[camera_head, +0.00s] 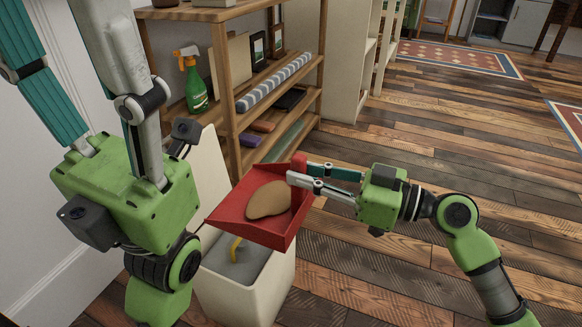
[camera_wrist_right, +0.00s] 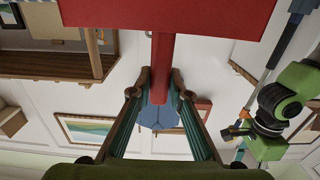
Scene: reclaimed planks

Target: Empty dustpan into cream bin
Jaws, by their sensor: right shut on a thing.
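The red dustpan (camera_head: 252,227) holds a tan, rounded heap (camera_head: 268,200) on its tray. It hangs above the cream bin (camera_head: 238,301), its front edge over the bin's opening. My right gripper (camera_head: 301,173) is shut on the dustpan's handle. In the right wrist view the red handle (camera_wrist_right: 162,65) runs between its fingertips (camera_wrist_right: 162,82). The bin is open, with a cream lid panel (camera_head: 207,175) upright behind it. A yellow piece (camera_head: 235,249) shows on the grey inside. My left gripper stands large at the left, its fingers (camera_head: 62,55) wide apart and pointing up, tips cut off.
A wooden shelf (camera_head: 232,112) stands behind the bin, holding a green spray bottle (camera_head: 194,84) and a striped roll (camera_head: 272,80). A pale shelving unit (camera_head: 330,60) is farther back. The plank floor (camera_head: 440,130) is clear at the right, with patterned rugs (camera_head: 458,57) beyond.

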